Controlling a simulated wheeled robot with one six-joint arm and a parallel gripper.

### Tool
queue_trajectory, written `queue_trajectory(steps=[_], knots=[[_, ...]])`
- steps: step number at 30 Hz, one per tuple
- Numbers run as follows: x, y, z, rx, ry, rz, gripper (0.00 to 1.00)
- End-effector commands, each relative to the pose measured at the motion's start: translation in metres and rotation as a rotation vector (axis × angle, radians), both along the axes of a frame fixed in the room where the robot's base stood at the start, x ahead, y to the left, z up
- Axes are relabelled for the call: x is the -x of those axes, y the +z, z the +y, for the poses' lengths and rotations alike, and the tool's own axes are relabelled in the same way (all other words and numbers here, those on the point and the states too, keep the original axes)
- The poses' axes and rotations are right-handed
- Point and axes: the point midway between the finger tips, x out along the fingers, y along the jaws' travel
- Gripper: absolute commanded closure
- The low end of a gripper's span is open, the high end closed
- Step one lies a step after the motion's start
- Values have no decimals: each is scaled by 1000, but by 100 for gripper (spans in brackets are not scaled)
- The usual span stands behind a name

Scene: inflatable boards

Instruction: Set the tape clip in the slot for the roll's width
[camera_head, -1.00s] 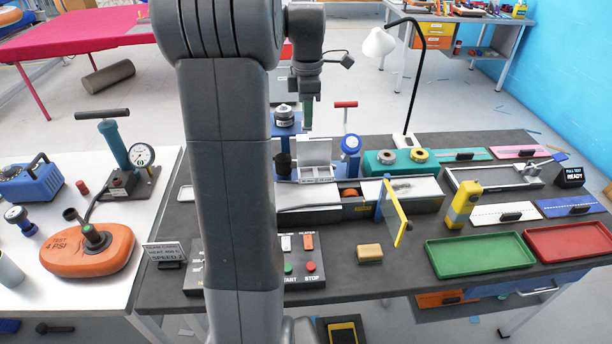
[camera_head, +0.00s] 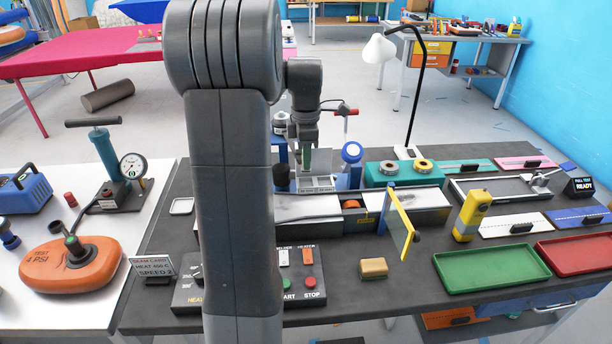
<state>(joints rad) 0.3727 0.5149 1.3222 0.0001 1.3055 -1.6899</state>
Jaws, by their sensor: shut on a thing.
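My gripper (camera_head: 304,146) points down at the back of the dark bench, right of my upright arm link. It is shut on a slim green piece (camera_head: 307,160), which looks like the tape clip. The green piece hangs upright in front of or in a small grey-white holder (camera_head: 317,184) with fine ridges, which looks like the slotted part. I cannot tell whether it touches the holder or which slot it is over.
A blue-headed device (camera_head: 351,152) and a dark knob (camera_head: 281,173) stand close beside the gripper. My arm hides part of the bench.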

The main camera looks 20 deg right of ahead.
Motion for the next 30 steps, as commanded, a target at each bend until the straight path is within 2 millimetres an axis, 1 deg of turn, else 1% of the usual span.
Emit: queue_trajectory(steps=[1, 5, 9, 12, 24, 25, 26, 30], knots=[[0, -6, 0, -1, 0, 2, 100], [0, -17, 0, -1, 0, 2, 100], [0, -38, 0, -1, 0, 2, 100], [0, -48, 0, 0, 0, 1, 100], [0, -54, 0, 0, 0, -1, 100], [0, -53, 0, 0, 0, -1, 71], [0, -53, 0, 0, 0, -1, 68], [0, -53, 0, 0, 0, -1, 68]])
